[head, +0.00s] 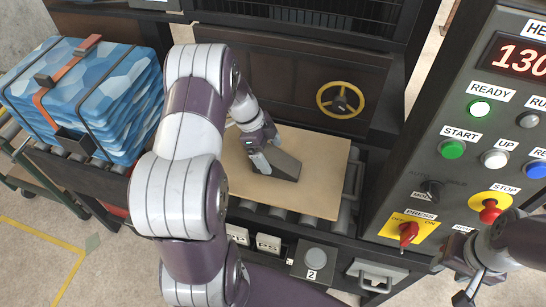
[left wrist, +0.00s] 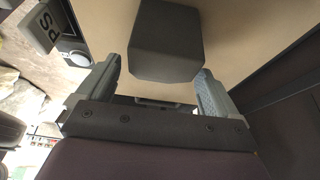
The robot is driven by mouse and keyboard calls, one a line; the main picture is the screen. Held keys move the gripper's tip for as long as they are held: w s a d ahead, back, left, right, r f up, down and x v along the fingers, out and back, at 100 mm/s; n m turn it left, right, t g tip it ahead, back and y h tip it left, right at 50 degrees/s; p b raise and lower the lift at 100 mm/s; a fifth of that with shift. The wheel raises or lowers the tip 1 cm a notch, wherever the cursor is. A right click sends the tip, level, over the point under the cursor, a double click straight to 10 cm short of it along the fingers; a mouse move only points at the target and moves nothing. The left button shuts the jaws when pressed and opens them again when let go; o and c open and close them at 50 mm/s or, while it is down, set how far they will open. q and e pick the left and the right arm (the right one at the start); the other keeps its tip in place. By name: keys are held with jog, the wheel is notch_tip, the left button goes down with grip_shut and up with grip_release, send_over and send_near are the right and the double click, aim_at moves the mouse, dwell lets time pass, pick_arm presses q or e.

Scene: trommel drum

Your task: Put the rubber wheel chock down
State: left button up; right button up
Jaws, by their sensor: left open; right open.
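The rubber wheel chock (head: 283,165) is a dark grey wedge resting on the tan board (head: 315,197) in the middle of the head view. The chock also shows in the left wrist view (left wrist: 166,42), just beyond and between the fingers. My left gripper (head: 266,160) is at the chock's left end, and the wrist view shows its two fingers (left wrist: 160,88) spread apart with clear gaps to the chock's sides. My right gripper (head: 466,290) is at the lower right of the head view, in front of the control panel, partly cut off by the frame.
A control panel (head: 472,120) with buttons and a red switch stands at right. Strapped blue patterned bags (head: 85,100) lie on rollers at left. A yellow handwheel (head: 341,99) is on the dark machine front behind the board. Rollers (head: 275,212) run under the board.

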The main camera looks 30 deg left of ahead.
aim_at(270, 153)
pick_arm(q)
jog(key=v, duration=0.5)
jog(key=p+v, duration=0.2)
jog(key=v, duration=0.2)
jog(key=shift+d+r+p, duration=0.1)
jog(key=shift+r+p, duration=0.05)
jog(key=shift+p, duration=0.15)
jog(key=s+d+r+n+y, duration=0.3)
jog(key=s+d+n+y, duration=0.1)
jog(key=s+d+n, duration=0.8)
jog(key=d+n, duration=0.1)
jog(key=n, duration=0.2)
jog(key=shift+s+d, duration=0.15)
jog(key=shift+d, duration=0.2)
